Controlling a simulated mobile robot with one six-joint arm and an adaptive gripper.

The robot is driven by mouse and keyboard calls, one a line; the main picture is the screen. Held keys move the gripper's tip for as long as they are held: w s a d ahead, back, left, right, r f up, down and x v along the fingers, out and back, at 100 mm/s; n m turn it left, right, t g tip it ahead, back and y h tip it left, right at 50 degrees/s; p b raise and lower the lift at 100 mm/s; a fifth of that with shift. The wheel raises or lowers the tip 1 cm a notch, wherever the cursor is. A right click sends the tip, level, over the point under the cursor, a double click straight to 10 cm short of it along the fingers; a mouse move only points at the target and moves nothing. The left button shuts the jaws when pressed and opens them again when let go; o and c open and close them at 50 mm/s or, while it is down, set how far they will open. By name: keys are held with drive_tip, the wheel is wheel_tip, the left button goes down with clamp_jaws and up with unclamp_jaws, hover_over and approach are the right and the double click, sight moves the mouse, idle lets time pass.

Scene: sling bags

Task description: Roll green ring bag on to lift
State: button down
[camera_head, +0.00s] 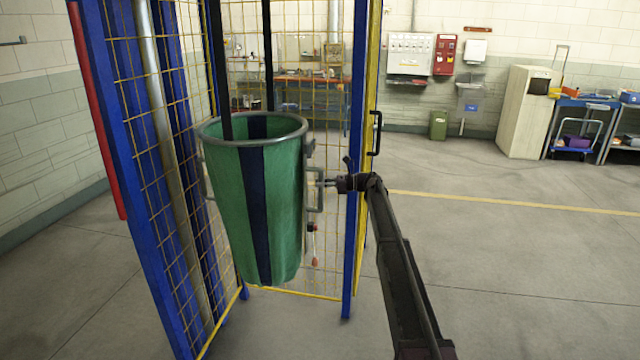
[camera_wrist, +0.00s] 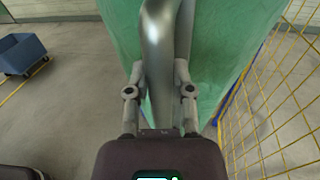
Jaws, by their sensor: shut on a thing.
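The green ring bag (camera_head: 225,210) has a dark blue stripe and a grey metal ring around its open top. It hangs upright from dark straps inside the blue-and-yellow mesh cage of the lift (camera_head: 348,250). My gripper (camera_head: 322,183) is at the bag's right side, shut on the grey metal handle there. In the wrist view my gripper (camera_wrist: 160,95) has its fingers on both sides of the grey handle tube (camera_wrist: 158,50), with the green cloth (camera_wrist: 210,40) just behind. The bag's underside is hidden.
A blue post and an open yellow mesh door with a black handle (camera_head: 377,132) stand close to my arm. A blue cart (camera_wrist: 24,54) shows in the wrist view. A workbench, a beige cabinet (camera_head: 527,110) and a green bin (camera_head: 439,125) stand farther back. The floor on the right is clear.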

drive_tip(key=shift+w+d+r, duration=0.15)
drive_tip(key=shift+w+d, duration=0.1)
drive_tip(key=shift+w, duration=0.5)
drive_tip(key=shift+c, duration=2.4)
unclamp_jaws()
drive_tip(key=shift+w+d, duration=0.1)
drive_tip(key=shift+w, duration=0.05)
drive_tip(key=shift+s+f, duration=0.2)
drive_tip(key=shift+s, duration=0.05)
drive_tip(key=d, duration=1.1)
drive_tip(key=shift+d, duration=0.4)
